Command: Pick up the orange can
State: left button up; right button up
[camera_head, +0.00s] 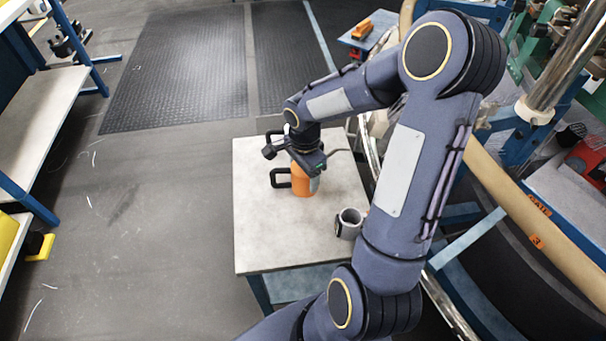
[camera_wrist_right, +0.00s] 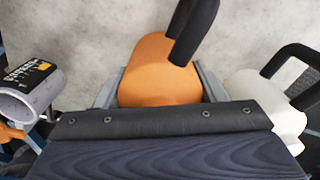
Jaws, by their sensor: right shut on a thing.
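The orange can (camera_head: 302,181), with a black handle, stands on the light-topped table in the head view, below my right gripper (camera_head: 309,166). In the right wrist view the orange can (camera_wrist_right: 160,72) sits between the grey fingers of my right gripper (camera_wrist_right: 160,92), which is shut on it. Its black handle points up and to the right in that view. The can's upper part is hidden by the gripper in the head view. My left gripper is not in view.
The table (camera_head: 262,235) also bears a grey mug (camera_head: 350,222) at its right edge. A white can with a black handle (camera_wrist_right: 262,95) stands close on the right in the wrist view. The loom's large curved frame (camera_head: 500,205) is at the right. The floor (camera_head: 150,230) left of the table is clear.

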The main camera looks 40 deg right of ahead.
jog(key=shift+r, duration=0.5)
notch_tip(320, 180, up, 2)
jog(key=shift+r+p, duration=0.2)
jog(key=shift+p, duration=0.1)
jog(key=s+a+r, duration=0.9)
jog(key=s, duration=0.1)
jog(key=shift+a+r, duration=0.3)
jog(key=shift+a, duration=0.05)
jog(key=shift+r, duration=0.1)
